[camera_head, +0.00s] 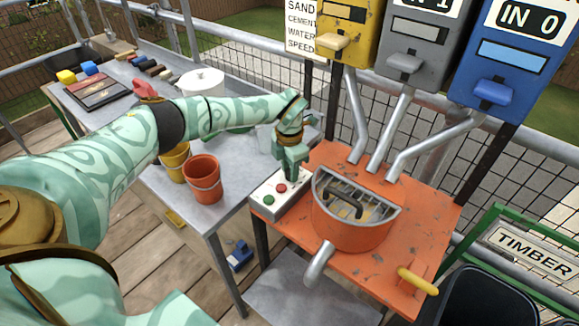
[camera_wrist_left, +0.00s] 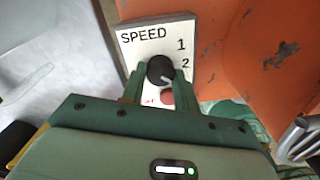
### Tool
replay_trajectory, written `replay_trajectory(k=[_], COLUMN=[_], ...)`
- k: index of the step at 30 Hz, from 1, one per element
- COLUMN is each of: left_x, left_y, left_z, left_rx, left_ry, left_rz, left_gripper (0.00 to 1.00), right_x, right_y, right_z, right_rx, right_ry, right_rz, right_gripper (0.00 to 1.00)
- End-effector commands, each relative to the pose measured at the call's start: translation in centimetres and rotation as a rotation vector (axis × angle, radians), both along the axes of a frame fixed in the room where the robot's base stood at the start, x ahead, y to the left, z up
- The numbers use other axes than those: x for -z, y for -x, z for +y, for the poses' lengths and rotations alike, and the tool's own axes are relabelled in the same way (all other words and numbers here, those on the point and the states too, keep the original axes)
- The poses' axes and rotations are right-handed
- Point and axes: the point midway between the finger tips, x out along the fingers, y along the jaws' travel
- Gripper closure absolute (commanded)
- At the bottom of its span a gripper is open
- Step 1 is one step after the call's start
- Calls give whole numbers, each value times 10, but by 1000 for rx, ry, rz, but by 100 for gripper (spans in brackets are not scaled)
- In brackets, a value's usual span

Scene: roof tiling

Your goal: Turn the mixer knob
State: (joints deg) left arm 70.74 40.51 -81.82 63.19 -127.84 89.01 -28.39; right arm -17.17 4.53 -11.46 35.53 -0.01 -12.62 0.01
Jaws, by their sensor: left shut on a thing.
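The mixer knob (camera_wrist_left: 160,70) is a round black dial with a pale pointer line on a white SPEED panel (camera_wrist_left: 152,39). The pointer slants toward the lower right, near the 2. My left gripper (camera_wrist_left: 160,82) is shut on the knob, with a green finger on each side. In the head view my left gripper (camera_head: 291,168) reaches down onto the white control box (camera_head: 268,206) and hides the knob. A red button (camera_head: 281,188) and a green button (camera_head: 269,200) show in front of it. The mixer drum (camera_head: 350,225) stands right of the box on an orange table (camera_head: 420,240).
Yellow, grey and blue hoppers with chutes (camera_head: 435,145) hang above the drum. An orange bucket (camera_head: 203,178) and a yellow bucket (camera_head: 174,162) stand on the grey bench (camera_head: 160,190) at left. A yellow handle (camera_head: 418,281) sits at the table's front right.

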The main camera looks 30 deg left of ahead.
Motion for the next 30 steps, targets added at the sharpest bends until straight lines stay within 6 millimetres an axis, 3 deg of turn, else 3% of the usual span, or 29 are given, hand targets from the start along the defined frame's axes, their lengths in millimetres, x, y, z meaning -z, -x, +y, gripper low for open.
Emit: replay_trajectory(k=[9, 24, 25, 27, 30], left_x=[-1, -1, -1, -1, -1], left_y=[-1, -1, -1, -1, -1], left_z=[1, 1, 1, 1, 1], left_rx=[111, 130, 130, 129, 129], left_ry=[-1, 0, 0, -1, -1], left_rz=[-3, -4, -4, -3, -3], left_gripper=[93, 93, 64, 48, 48], right_x=[-4, -4, -4, -4, -4], right_y=[-1, -1, -1, -1, -1], right_z=[0, 0, 0, 0, 0], right_rx=[0, 0, 0, 0, 0], right_ry=[0, 0, 0, 0, 0], right_rz=[-2, -2, -2, -2, -2], right_gripper=[64, 64, 64, 64, 64])
